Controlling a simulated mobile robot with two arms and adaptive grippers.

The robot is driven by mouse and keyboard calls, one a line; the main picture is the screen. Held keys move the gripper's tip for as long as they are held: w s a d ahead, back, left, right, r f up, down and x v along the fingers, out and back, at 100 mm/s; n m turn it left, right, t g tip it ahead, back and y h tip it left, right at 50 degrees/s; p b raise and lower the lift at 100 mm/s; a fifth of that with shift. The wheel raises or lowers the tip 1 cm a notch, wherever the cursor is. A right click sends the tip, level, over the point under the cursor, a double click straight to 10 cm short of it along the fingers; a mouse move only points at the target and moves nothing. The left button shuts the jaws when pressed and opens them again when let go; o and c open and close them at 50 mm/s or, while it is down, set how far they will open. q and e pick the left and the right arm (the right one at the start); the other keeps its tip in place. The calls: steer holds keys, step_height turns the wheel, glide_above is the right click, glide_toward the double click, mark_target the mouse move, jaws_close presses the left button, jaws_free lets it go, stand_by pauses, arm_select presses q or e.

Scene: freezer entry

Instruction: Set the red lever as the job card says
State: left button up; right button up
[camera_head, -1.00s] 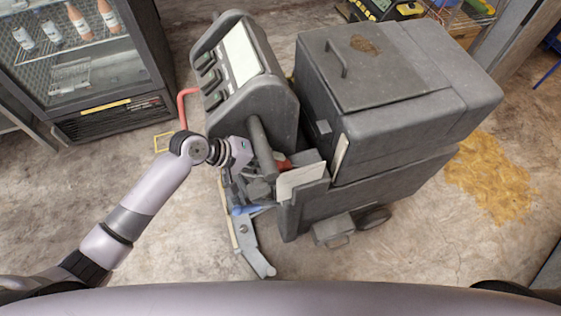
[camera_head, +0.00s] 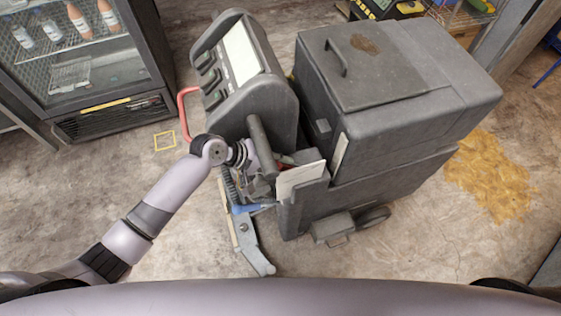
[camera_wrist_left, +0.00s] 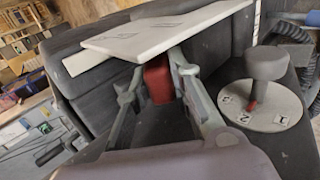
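A red block-like part (camera_wrist_left: 158,82), apparently the red lever's grip, shows between the fingers of my left gripper (camera_wrist_left: 154,72) in the left wrist view. The fingers stand apart. The right finger is close beside the red part, and a gap shows on the left; contact cannot be told. My right gripper is out of view.
A round numbered dial (camera_wrist_left: 275,116) with a grey knob and red pointer stands to the right of the fingers. A bent red bar (camera_head: 183,115) sticks out at the machine's left. A glass-door fridge (camera_head: 85,55) stands left. Bare floor lies in front.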

arm_select(q)
jaws_close()
stand_by(0.3)
